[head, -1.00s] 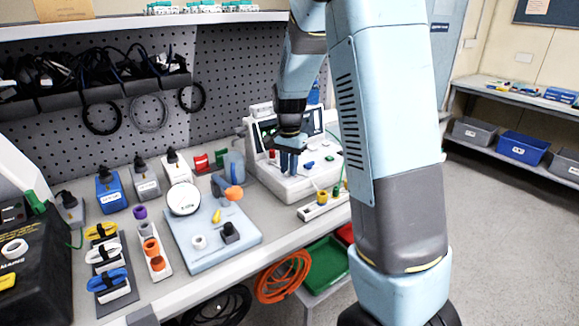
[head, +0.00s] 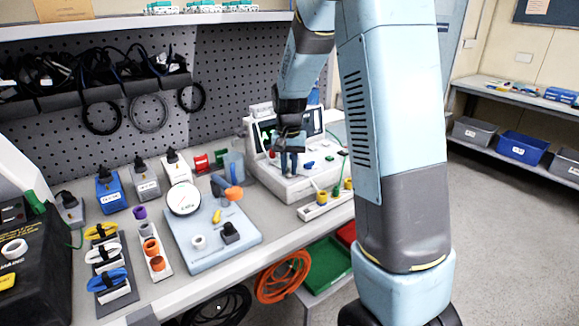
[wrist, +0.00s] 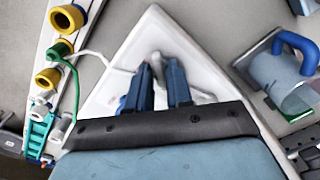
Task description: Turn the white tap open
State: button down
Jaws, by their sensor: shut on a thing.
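My gripper (wrist: 159,70) points down at the white sloped console in the wrist view, its blue fingers close together. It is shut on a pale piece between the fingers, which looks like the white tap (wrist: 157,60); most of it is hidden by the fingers. In the head view my gripper (head: 290,170) is down at the console's sloped top (head: 305,185), in front of its screen. The tap cannot be made out there, so its angle is unclear. A blue part (wrist: 122,102) shows just left of the fingers.
A red knob (head: 271,153) and a blue knob (head: 308,164) stand close by on the console. A strip with yellow rings (head: 322,197) lies in front. A blue-handled clear jug (head: 233,165) and a board with a round gauge (head: 184,198) are to the left.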

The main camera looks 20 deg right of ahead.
aim_at(290, 170)
jog(key=shift+w+r, duration=0.1)
jog(key=shift+w, duration=0.05)
jog(key=c, duration=1.2)
grip_release()
notch_tip(290, 170, up, 14)
jog(key=shift+f, duration=0.2)
jog(key=s+r+n+t, duration=0.1)
jog(key=s+t, duration=0.1)
jog(key=s, duration=0.7)
jog(key=s+r+n+t, duration=0.1)
jog(key=s+r, duration=0.1)
jog(key=s, duration=0.8)
jog(key=s+r+n+t, duration=0.2)
jog(key=s, duration=0.8)
jog(key=shift+s+t, duration=0.15)
jog(key=shift+t, duration=0.15)
